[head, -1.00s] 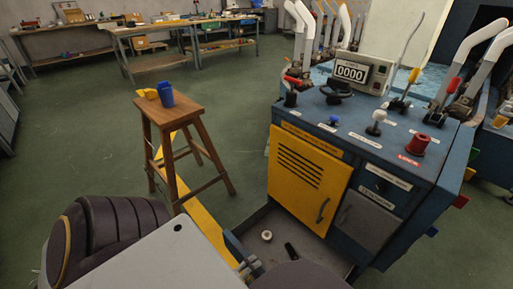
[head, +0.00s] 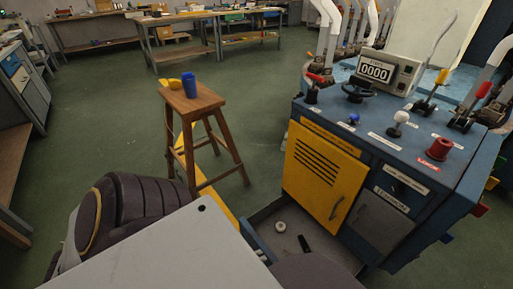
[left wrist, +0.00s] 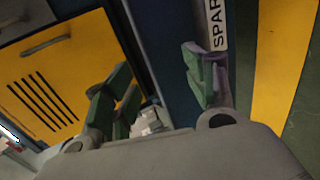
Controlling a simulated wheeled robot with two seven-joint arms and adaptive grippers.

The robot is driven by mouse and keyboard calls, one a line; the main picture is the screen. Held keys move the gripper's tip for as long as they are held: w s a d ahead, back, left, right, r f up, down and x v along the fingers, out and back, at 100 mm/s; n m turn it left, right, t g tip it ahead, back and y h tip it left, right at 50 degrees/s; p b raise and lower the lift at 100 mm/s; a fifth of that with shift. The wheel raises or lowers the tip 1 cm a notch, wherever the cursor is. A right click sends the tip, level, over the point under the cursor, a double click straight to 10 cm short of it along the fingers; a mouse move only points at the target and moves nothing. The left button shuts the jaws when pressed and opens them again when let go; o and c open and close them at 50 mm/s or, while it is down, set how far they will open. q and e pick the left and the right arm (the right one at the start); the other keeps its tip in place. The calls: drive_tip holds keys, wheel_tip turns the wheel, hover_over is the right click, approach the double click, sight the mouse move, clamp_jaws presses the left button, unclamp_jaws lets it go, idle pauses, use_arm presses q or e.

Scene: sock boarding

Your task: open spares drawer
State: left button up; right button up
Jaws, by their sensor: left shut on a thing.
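The spares drawer (head: 257,242) is a low dark blue drawer under the console's yellow door. It stands pulled out, and its open inside holds a white round piece and a black piece. In the left wrist view its dark blue front (left wrist: 165,40) carries a partly cut-off "SPAR" label (left wrist: 216,22). In the head view the left gripper (head: 264,257) is mostly hidden behind my grey body panel. My right gripper is not in view.
The yellow door (head: 322,175) above the drawer is closed, as is a grey door beside it. A wooden stool (head: 194,105) with a blue cup and a yellow piece stands left of the drawer. Green floor lies open beyond it; workbenches (head: 180,22) line the back.

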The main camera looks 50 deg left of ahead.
use_arm(q)
drive_tip(key=shift+s+f, duration=0.2)
drive_tip(key=shift+s, duration=0.4)
drive_tip(key=shift+c, duration=0.6)
drive_tip(key=f+p+v, duration=0.2)
drive_tip(key=p+v, duration=0.1)
drive_tip(key=v, duration=0.8)
drive_tip(key=shift+s+d+p, duration=0.2)
drive_tip(key=shift+s+p, duration=0.1)
drive_tip(key=shift+s, duration=0.35)
drive_tip(key=shift+r, duration=0.1)
idle(0.5)
idle(0.4)
